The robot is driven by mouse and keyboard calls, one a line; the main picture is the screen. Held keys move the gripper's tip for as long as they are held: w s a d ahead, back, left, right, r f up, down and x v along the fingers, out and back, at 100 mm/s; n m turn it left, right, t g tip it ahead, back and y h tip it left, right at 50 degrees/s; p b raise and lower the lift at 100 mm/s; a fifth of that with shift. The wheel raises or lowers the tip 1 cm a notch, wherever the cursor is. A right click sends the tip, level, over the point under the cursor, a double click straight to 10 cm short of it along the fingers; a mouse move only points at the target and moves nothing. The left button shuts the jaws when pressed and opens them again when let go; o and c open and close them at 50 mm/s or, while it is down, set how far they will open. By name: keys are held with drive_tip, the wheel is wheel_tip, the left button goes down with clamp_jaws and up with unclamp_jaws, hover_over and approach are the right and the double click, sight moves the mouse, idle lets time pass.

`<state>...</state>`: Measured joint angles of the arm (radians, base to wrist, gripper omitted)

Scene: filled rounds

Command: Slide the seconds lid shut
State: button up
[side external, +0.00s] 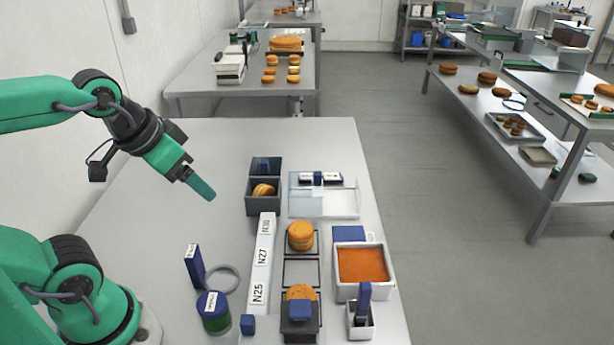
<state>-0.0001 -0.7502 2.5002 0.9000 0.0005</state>
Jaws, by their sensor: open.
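A dark grey box (250,207) stands near the middle of the table, with a round filled biscuit (263,190) in its open front part. Its back part has a dark blue piece inside. Just right of it is a clear flat panel (335,203) in a pale frame, with a blue knob (318,178) and small labels toward its back. This looks like the sliding lid, but the labels are too small to read. The biscuit box is uncovered. My gripper (204,190) is open and empty, in the air left of the grey box, apart from it and the panel.
In front stand a white strip marked N30, N27, N25 (262,258), a wire rack with biscuit stacks (301,236), an orange-filled white tub (361,265), a blue-lidded jar (214,312), a blue upright tag (194,267) and a ring (222,279). The table's back left is clear.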

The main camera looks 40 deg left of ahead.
drive_tip(key=shift+w+r, duration=0.15)
drive_tip(key=shift+w, duration=0.05)
drive_tip(key=c, duration=0.7)
drive_tip(key=shift+o, duration=0.2)
drive_tip(key=n+g, duration=0.6)
drive_tip(key=n, duration=0.3)
hover_over(264, 162)
wheel_tip(264, 162, down, 9)
drive_tip(key=shift+s+f, duration=0.1)
drive_tip(key=shift+w+a+f, duration=0.15)
drive_tip(key=shift+w+f, duration=0.05)
drive_tip(key=shift+f, duration=0.05)
drive_tip(key=shift+f, duration=0.1)
drive_tip(key=shift+f, duration=3.8)
